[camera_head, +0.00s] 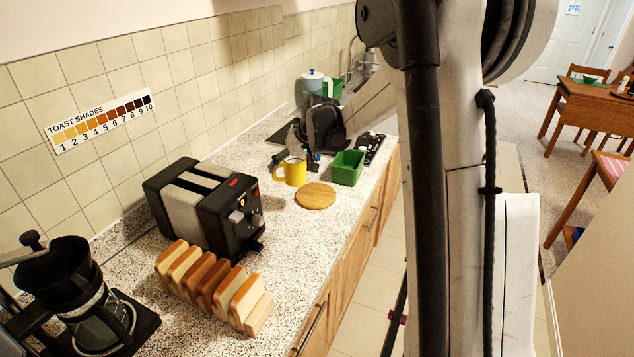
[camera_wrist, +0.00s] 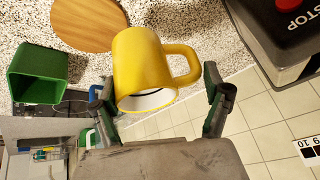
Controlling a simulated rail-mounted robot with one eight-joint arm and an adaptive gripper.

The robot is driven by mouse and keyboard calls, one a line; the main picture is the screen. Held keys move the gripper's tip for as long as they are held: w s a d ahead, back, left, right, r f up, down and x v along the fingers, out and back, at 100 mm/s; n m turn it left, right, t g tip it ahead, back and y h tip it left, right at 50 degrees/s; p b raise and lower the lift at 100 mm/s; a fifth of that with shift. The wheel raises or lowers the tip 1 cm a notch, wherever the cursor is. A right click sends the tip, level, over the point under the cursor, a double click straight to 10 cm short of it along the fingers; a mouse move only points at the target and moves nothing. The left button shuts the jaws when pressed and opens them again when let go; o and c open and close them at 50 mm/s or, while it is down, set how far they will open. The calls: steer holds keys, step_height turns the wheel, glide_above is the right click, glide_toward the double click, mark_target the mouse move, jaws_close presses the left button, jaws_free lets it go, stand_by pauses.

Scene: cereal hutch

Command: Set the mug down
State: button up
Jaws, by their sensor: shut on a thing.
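The yellow mug (camera_head: 295,174) is near the wall side of the speckled counter in the head view, roughly upright with its handle to the left. In the wrist view the mug (camera_wrist: 140,62) lies between the two fingers of my gripper (camera_wrist: 160,92), its handle towards the right finger and its rim towards my palm. My gripper (camera_head: 303,161) is shut on the mug; the exact finger contact is hard to see. The round wooden board (camera_head: 315,196) lies just right of and nearer than the mug. I cannot tell whether the mug touches the counter.
A green square container (camera_head: 347,168) stands right of the board. The black toaster (camera_head: 205,206) and a row of bread slices (camera_head: 212,284) are nearer, with a coffee press (camera_head: 80,290) at the left front. Counter between toaster and board is clear.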

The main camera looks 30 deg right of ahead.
steer(key=w+d+f+p, duration=0.1)
steer(key=w+d+f, duration=0.1)
steer(key=d+f, duration=0.3)
steer(key=d, duration=0.3)
steer(key=shift+w, duration=0.15)
steer(key=shift+f+p, duration=0.6)
steer(key=shift+f, duration=1.4)
steer(key=shift+d+f, duration=0.1)
steer(key=shift+f, duration=0.1)
steer(key=o, duration=1.8)
steer(key=shift+r, duration=0.15)
